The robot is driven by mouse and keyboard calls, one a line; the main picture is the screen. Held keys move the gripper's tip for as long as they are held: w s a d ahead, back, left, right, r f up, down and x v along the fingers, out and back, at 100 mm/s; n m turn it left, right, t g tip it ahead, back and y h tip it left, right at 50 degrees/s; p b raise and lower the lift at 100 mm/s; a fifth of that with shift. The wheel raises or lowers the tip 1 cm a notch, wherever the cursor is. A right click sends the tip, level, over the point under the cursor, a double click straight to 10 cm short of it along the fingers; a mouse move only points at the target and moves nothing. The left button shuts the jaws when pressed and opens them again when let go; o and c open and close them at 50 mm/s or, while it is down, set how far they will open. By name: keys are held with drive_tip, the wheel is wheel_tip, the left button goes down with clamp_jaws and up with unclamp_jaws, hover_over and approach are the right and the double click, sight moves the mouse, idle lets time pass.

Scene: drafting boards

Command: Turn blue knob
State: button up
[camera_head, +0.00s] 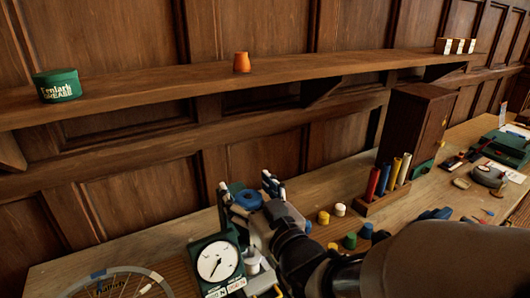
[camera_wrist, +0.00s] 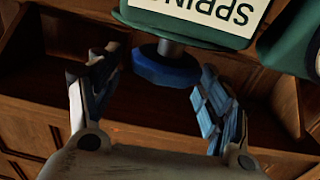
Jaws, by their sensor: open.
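The blue knob (camera_head: 248,200) is round and sits beside a green device with a white dial gauge (camera_head: 216,261). In the wrist view the blue knob (camera_wrist: 165,70) is on a short grey shaft under a green housing, whose upside-down label (camera_wrist: 215,12) reads "SPRIN…". My gripper (camera_head: 247,187) is open, with one finger on each side of the knob. The near side of the device is partly hidden by my arm.
Several coloured knobs or caps, such as a yellow one (camera_head: 323,217) and a green one (camera_head: 350,240), stand right of my gripper. Behind them is a wooden rack (camera_head: 372,208) of coloured rods and a brown cabinet (camera_head: 415,120). A wooden shelf (camera_head: 190,81) runs above.

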sight(249, 197)
wheel_tip(249, 197, up, 8)
drive_tip(key=shift+r, duration=0.1)
idle(0.4)
